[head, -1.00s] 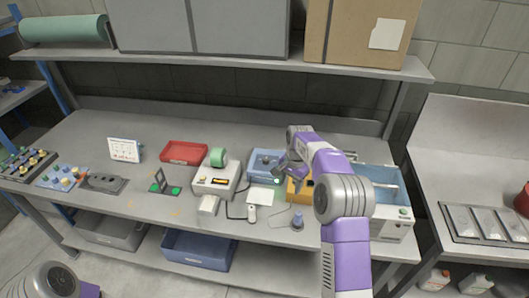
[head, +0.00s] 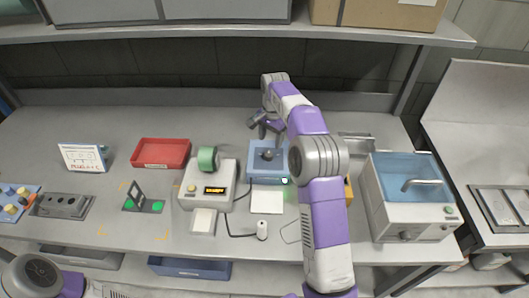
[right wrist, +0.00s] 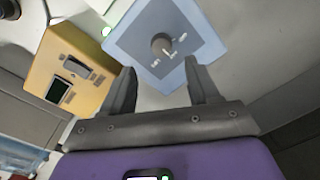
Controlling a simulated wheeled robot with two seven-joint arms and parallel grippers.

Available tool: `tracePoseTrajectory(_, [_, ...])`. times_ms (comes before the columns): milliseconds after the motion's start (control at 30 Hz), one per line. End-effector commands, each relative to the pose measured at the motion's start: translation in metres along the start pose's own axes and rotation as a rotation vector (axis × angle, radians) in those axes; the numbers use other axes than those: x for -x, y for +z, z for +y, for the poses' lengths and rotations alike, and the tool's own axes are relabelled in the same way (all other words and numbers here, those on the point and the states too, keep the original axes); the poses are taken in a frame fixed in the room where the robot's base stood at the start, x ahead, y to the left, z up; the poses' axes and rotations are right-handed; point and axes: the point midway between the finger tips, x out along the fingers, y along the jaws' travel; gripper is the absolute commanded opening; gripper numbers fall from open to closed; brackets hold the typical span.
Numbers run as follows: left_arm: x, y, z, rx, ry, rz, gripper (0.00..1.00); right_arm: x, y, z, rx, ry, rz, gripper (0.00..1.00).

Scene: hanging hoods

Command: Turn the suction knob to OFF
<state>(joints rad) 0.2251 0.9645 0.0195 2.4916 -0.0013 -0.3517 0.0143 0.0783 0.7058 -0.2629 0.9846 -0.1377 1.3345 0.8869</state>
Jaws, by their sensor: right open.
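The suction knob (head: 267,154) is a small dark round knob on top of a blue box (head: 256,172) near the middle of the bench. In the right wrist view, the knob (right wrist: 161,44) sits on the box's dark panel. Small white marks stand around it, too small to read. My right gripper (head: 265,128) is over the back part of the box, and its fingers are apart. In the right wrist view, the open gripper (right wrist: 160,67) points at the box, with the knob beyond the gap between the fingertips and not gripped. My left gripper is out of view.
A yellow box (right wrist: 66,80) stands beside the blue box. A red tray (head: 161,153) lies farther left. A shelf (head: 200,31) hangs above.

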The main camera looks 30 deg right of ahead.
Motion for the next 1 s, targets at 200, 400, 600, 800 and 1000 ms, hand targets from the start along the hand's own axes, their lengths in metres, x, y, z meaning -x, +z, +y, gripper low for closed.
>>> tracePoseTrajectory(200, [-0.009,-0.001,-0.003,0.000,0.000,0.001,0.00,-0.026,0.001,0.001,0.001,0.002,-0.002,0.60])
tracePoseTrajectory(400, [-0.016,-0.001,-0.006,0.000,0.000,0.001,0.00,-0.058,0.001,0.001,0.001,0.003,-0.003,0.60])
tracePoseTrajectory(600, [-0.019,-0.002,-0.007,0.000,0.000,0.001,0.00,-0.076,0.001,0.000,0.001,0.001,-0.001,0.60])
tracePoseTrajectory(800, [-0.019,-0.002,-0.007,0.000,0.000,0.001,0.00,-0.078,0.001,0.000,0.001,0.000,-0.001,0.60])
tracePoseTrajectory(1000, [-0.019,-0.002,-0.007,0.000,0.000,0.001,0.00,-0.078,0.001,0.000,0.001,0.000,-0.001,0.47])
